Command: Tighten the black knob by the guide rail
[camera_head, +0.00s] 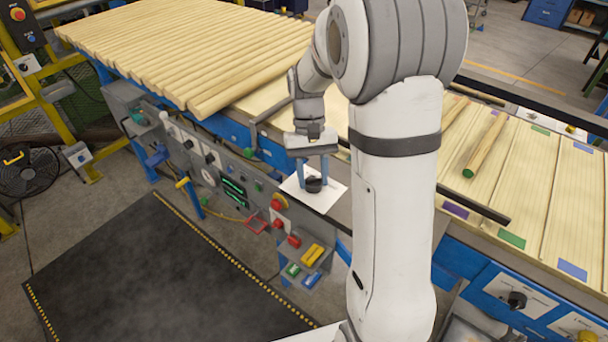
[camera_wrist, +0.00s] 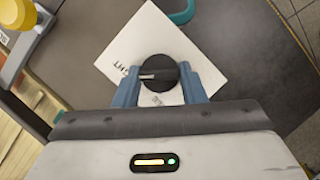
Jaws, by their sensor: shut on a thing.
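The black knob (camera_head: 313,185) sits on a white label plate (camera_head: 325,202) at the front edge of the line, by the rail. In the wrist view the round knob (camera_wrist: 160,73) has a pale pointer mark toward the left, and the white plate (camera_wrist: 150,32) carries partly hidden lettering. My gripper (camera_head: 313,178) reaches down onto the knob from above. In the wrist view its blue fingers (camera_wrist: 160,90) stand on either side of the knob and are shut on it. Part of the plate is hidden under the fingers.
A control panel with a red button (camera_head: 276,205) and coloured switches (camera_head: 312,255) lies below the knob. Round wooden bars (camera_head: 190,50) cover the bed at the back left. A loose turned bar (camera_head: 485,147) lies on the right. The dark floor mat (camera_head: 150,270) is clear.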

